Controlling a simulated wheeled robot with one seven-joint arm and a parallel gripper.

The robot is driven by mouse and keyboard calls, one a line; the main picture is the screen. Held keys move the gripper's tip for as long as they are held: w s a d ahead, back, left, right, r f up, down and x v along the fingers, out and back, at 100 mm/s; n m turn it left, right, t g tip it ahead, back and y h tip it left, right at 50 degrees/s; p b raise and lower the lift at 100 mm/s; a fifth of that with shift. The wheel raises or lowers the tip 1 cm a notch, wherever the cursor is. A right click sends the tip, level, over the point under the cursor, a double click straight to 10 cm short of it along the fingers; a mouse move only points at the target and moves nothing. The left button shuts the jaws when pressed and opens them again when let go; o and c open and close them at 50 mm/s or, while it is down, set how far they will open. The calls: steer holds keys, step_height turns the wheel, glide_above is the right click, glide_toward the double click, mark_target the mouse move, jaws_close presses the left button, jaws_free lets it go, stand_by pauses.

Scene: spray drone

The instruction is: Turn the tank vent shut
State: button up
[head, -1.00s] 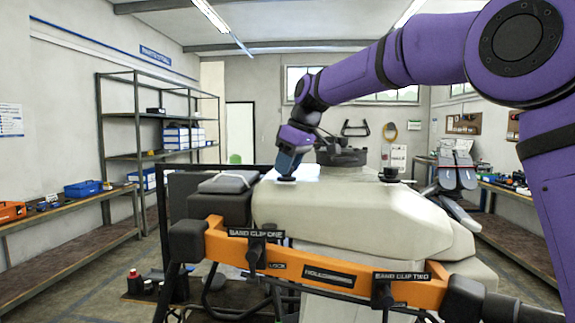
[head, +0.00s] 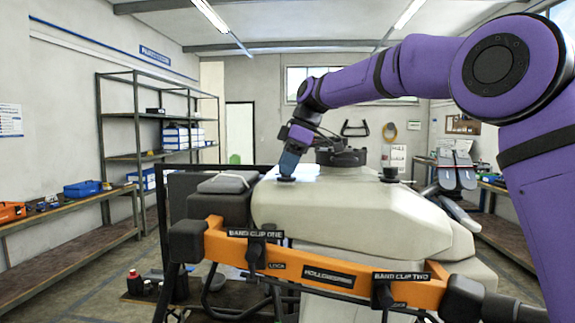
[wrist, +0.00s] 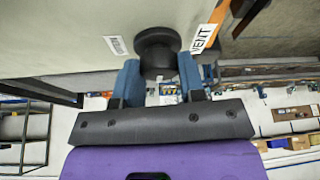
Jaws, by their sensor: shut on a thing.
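The tank vent is a small dark round knob (wrist: 158,45) on the pale tank, with a "VENT" label (wrist: 205,38) beside it in the wrist view. My gripper (wrist: 158,75) has its two blue fingers on either side of the knob and is shut on it. In the head view, my gripper (head: 288,168) points down at the left part of the cream tank (head: 350,205). The vent's dark base (head: 286,179) shows just under the fingertips there. The knob's turn angle cannot be told.
A large dark cap (head: 341,157) and a small dark fitting (head: 389,174) stand on the tank top. An orange bar (head: 325,268) with two band clips crosses in front. A dark box with a grey pad (head: 228,182) is left of the tank.

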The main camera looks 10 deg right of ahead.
stand_by(0.3)
steer(key=o, duration=0.9)
steer(key=shift+o, duration=0.2)
steer(key=v, duration=1)
steer(key=shift+r, duration=0.4)
steer(key=shift+d, duration=0.15)
